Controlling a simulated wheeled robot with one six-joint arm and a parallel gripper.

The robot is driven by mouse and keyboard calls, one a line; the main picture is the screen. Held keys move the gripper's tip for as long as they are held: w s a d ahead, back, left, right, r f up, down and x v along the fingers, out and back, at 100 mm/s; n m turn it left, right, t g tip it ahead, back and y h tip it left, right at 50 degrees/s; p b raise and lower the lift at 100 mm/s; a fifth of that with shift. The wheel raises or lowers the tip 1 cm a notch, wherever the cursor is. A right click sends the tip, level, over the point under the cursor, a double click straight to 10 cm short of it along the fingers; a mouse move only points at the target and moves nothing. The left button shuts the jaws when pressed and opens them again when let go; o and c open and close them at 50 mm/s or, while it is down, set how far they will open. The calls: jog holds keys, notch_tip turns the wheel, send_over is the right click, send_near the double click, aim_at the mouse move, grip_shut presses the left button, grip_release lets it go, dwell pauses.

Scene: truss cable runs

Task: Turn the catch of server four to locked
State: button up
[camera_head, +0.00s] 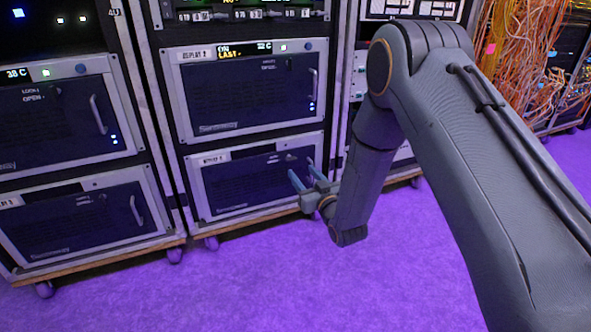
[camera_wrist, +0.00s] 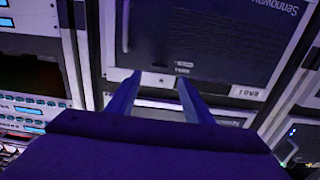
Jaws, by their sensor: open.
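My gripper (camera_head: 304,172) is open and empty, low in front of the lower right part of the middle rack. Both fingers also show in the wrist view (camera_wrist: 160,78), apart and pointing at a dark server front (camera_wrist: 215,45). That view is turned over, so its lettering is upside down. In the head view the lower middle server (camera_head: 240,182) has a small label strip whose number I cannot read. Small catch markings (camera_wrist: 183,68) lie near the right finger in the wrist view. The catch's position is too small to tell. I cannot tell which server is number four.
Above is another server (camera_head: 245,95) with a lit display and a handle. The left rack holds two similar servers (camera_head: 60,120). Orange cables (camera_head: 530,50) hang at the back right. The purple floor (camera_head: 250,285) in front is clear. My arm hides part of the right rack.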

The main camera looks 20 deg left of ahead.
aim_at(293, 161)
jog(key=b+x, duration=0.3)
jog(key=x, duration=0.4)
jog(key=shift+w, duration=0.15)
jog(key=shift+c, duration=0.4)
jog(key=c, duration=1)
jog(key=shift+o, duration=0.2)
